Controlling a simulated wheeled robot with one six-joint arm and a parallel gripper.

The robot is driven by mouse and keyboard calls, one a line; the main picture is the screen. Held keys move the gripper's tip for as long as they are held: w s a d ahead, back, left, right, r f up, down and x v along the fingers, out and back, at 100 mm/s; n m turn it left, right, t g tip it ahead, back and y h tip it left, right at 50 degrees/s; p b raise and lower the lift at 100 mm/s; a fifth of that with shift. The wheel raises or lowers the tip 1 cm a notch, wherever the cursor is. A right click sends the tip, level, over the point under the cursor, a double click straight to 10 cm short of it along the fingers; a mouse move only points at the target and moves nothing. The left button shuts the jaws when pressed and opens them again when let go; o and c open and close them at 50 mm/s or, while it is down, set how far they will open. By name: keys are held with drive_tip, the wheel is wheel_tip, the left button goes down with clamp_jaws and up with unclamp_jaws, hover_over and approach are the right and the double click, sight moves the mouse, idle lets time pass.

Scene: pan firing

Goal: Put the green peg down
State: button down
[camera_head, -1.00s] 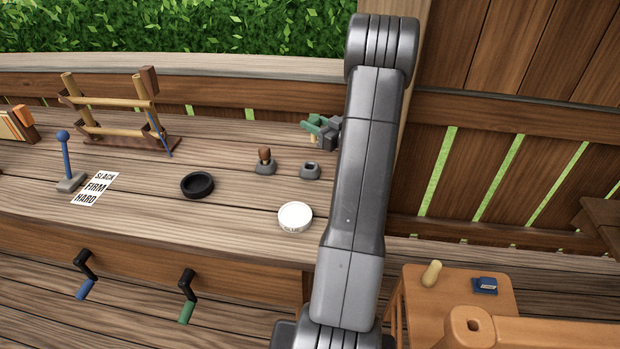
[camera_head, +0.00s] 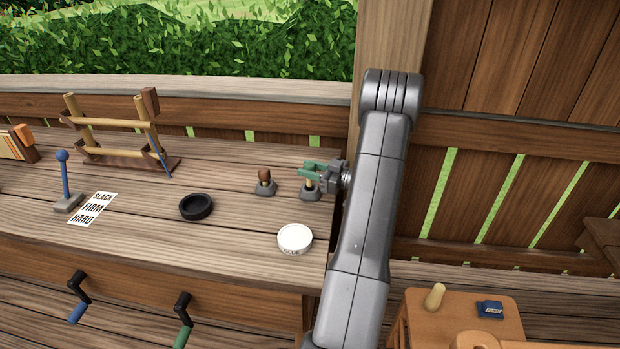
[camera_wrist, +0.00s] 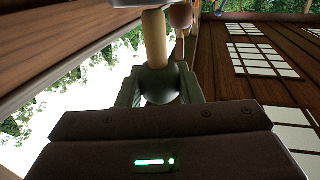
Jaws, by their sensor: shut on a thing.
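My gripper (camera_head: 311,169) is at the back right of the bench, its greenish fingers shut on the green peg. In the wrist view the peg's rounded dark green head (camera_wrist: 161,86) sits between the fingers, and its pale wooden shaft (camera_wrist: 154,40) extends away from the gripper. In the head view the pale shaft (camera_head: 310,183) points down at the small grey holder (camera_head: 311,194). The shaft's lower end meets the holder's top; I cannot tell how deep it sits. The fingers mostly hide the head there.
A brown-headed peg (camera_head: 264,176) stands in a similar holder close to the left. A white round tin (camera_head: 295,239) and a black ring-shaped dish (camera_head: 196,207) lie nearer the front. A wooden rack (camera_head: 120,135) stands at the back left. The fence (camera_head: 480,200) is close on the right.

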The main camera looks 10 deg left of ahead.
drive_tip(key=shift+f, duration=1.6)
drive_tip(key=shift+f, duration=0.2)
drive_tip(key=c, duration=1)
unclamp_jaws()
drive_tip(key=shift+r, duration=0.1)
drive_tip(key=shift+r, duration=0.1)
drive_tip(key=b+v, duration=0.2)
drive_tip(key=v, duration=1)
